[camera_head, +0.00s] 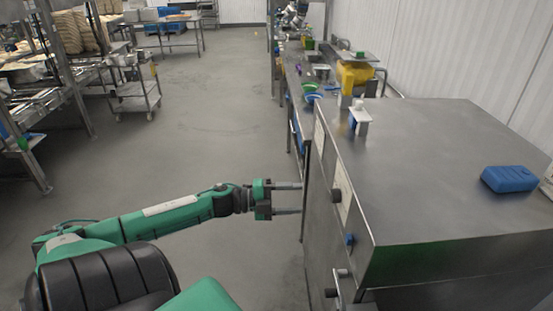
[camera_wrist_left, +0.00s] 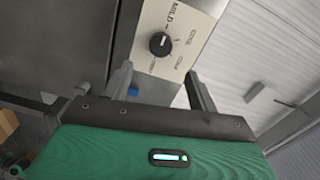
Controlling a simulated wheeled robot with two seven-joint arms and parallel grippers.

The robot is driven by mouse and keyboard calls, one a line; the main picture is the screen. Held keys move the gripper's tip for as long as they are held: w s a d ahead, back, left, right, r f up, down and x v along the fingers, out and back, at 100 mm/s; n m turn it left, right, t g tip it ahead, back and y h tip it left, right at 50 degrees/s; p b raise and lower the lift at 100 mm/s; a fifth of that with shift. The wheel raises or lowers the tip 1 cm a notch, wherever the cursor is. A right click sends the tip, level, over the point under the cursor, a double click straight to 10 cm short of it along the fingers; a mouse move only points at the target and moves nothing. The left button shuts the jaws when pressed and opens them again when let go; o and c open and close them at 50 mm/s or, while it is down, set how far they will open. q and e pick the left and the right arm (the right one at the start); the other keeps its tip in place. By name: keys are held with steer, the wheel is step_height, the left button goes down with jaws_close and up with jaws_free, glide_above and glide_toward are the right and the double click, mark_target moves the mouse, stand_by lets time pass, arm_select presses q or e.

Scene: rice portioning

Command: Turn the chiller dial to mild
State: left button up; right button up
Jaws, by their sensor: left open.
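The chiller is the large steel cabinet (camera_head: 440,150) at the right of the head view. Its black dial (camera_head: 337,195) sticks out from the cabinet's left-facing side. In the left wrist view the round black dial (camera_wrist_left: 160,44) sits on a pale label plate (camera_wrist_left: 196,28) with "MILD" and other words around it. A light mark shows on the dial; which word it points at is hard to tell. My left gripper (camera_head: 288,199) is open and empty, its fingers pointing at the cabinet's side. In the wrist view the dial appears between and beyond the fingertips (camera_wrist_left: 158,72), apparently untouched. My right gripper is out of view.
A blue block (camera_head: 510,179) and a small white stand (camera_head: 360,119) rest on the cabinet top. A blue knob (camera_head: 350,239) and a handle (camera_head: 342,275) stick out below the dial. A cluttered counter runs behind the cabinet.

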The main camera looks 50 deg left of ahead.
arm_select(q)
steer(key=shift+b+v, duration=0.45)
steer(key=shift+v, duration=1.7)
steer(key=s+a+f+n+t+y, duration=0.1)
steer(key=a+f+n+y, duration=0.35)
steer(key=f, duration=0.65)
steer(key=s+a+f+n+t+y, duration=0.1)
steer(key=a+f+n+y, duration=0.4)
steer(key=f, duration=0.6)
steer(key=s+f+n+g+y, duration=0.1)
steer(key=s+f+n+g, duration=0.2)
steer(key=f, duration=0.6)
steer(key=s+f+n+g+y, duration=0.1)
steer(key=s+f+n+y, duration=0.15)
steer(key=s+f, duration=0.45)
steer(key=s+d+f+n+g, duration=0.25)
steer(key=s+d+f, duration=0.35)
steer(key=f, duration=0.3)
steer(key=s+d+f+n+g+b, duration=0.1)
steer(key=s+d+f+g, duration=0.2)
steer(key=s+d+f, duration=0.45)
steer(key=s+d+f+n+g, duration=0.2)
steer(key=s+d+f, duration=0.25)
steer(key=f, duration=0.55)
steer(key=s+d+f+n+g+h, duration=0.1)
steer(key=s+d+f+g, duration=0.2)
steer(key=s+d, duration=0.6)
steer(key=shift+s+d+f, duration=0.35)
steer(key=shift+d+f, duration=0.35)
steer(key=shift+d, duration=0.15)
